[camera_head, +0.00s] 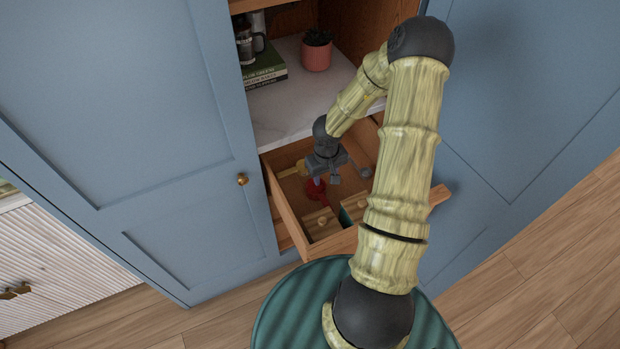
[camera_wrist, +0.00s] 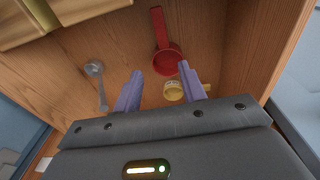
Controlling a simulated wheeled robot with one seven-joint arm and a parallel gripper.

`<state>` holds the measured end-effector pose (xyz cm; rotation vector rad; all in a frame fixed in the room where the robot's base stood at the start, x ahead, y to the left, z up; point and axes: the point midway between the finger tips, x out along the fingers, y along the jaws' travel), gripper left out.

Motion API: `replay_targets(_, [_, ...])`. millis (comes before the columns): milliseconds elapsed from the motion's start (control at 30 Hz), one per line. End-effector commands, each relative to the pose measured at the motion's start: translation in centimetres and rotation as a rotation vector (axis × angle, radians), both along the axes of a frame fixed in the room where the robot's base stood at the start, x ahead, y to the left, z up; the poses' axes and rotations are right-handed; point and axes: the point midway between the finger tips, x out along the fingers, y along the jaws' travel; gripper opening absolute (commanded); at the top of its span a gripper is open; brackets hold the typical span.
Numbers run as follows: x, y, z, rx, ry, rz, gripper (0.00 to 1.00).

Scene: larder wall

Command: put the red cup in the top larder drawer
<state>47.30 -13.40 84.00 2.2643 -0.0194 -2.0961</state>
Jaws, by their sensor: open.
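The red cup (camera_head: 316,190) lies inside the open wooden drawer (camera_head: 284,207). In the wrist view the red cup (camera_wrist: 167,61) shows its round bowl, with its long handle pointing toward the top of the picture. My gripper (camera_head: 319,175) is down at the drawer, close to the cup. In the wrist view my gripper (camera_wrist: 160,68) is open, with its two purple fingers apart and nothing held between them. The cup's bowl shows just beyond and between the fingertips. I cannot tell how high the fingertips are above it.
A yellow cup (camera_wrist: 173,90) sits near the right finger and a grey spoon (camera_wrist: 96,72) lies to the left. Wooden pieces (camera_head: 322,221) lie at the drawer's front. Above is a marble shelf (camera_head: 289,109) with a potted plant (camera_head: 316,50) and books (camera_head: 264,70). Blue doors flank the larder.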

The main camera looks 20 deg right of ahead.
Motion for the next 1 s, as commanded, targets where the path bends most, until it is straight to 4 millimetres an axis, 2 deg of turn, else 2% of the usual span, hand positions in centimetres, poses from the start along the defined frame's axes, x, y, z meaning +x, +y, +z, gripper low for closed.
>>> replay_targets(233, [2.8,2.9,6.2,-0.044,-0.215,0.033,0.41])
replay_targets(367, [3.1,5.4,9.4,-0.013,-0.29,0.052,0.41])
replay_targets(467, [2.4,7.5,11.8,0.023,-0.323,0.066,0.41])
replay_targets(567, [1.2,9.6,13.9,0.06,-0.331,0.077,0.41])
replay_targets(700, [-1.5,11.9,16.4,0.1,-0.31,0.082,0.41])
replay_targets(833, [-4.7,13.4,18.4,0.116,-0.266,0.07,0.41])
replay_targets(1000, [-9.4,13.9,20.4,0.094,-0.198,0.03,0.41])
